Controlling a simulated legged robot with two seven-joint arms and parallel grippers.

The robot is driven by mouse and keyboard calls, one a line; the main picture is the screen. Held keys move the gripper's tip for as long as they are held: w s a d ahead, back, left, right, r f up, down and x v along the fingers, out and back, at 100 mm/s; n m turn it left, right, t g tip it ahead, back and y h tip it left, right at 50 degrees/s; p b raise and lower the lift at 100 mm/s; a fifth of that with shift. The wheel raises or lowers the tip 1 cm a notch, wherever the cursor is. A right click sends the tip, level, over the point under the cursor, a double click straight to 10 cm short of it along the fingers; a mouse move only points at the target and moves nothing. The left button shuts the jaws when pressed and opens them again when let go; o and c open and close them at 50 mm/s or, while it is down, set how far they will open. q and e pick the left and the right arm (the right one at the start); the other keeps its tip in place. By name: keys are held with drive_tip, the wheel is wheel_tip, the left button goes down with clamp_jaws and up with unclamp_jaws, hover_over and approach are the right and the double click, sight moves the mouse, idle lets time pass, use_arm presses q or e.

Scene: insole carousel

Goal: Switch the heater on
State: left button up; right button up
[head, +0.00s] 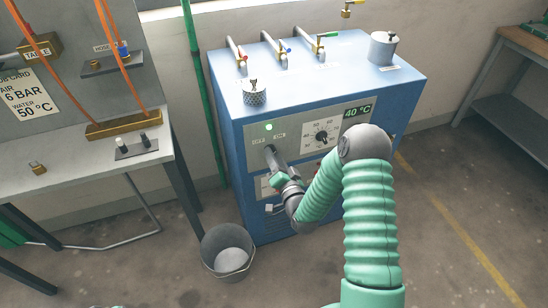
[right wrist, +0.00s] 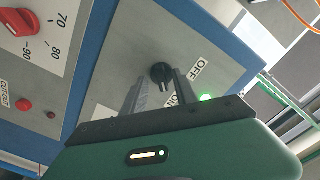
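The heater is a blue cabinet (head: 240,160) with a pale top. Its front panel carries a black rotary switch (right wrist: 161,74) between an OFF label (right wrist: 198,69) and an ON label, partly hidden by a finger. A green lamp (head: 268,127) beside the switch is lit; it also glows in the right wrist view (right wrist: 207,98). My right gripper (head: 270,152) is at the switch. In the right wrist view its fingers (right wrist: 160,82) stand apart on either side of the black knob, with a gap showing. The knob's exact setting is hard to read. My left gripper is not seen.
A dial (head: 321,137) and a 40 °C display (head: 357,111) sit right of the switch. A red dial (right wrist: 20,20) shows in the right wrist view. A bucket (head: 228,252) stands on the floor at the cabinet's left. A workbench (head: 75,172) is at the left.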

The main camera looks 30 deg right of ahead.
drive_tip(key=p+v, duration=0.4)
drive_tip(key=v, duration=1.2)
drive_tip(key=shift+s, duration=0.4)
drive_tip(key=shift+f, duration=0.1)
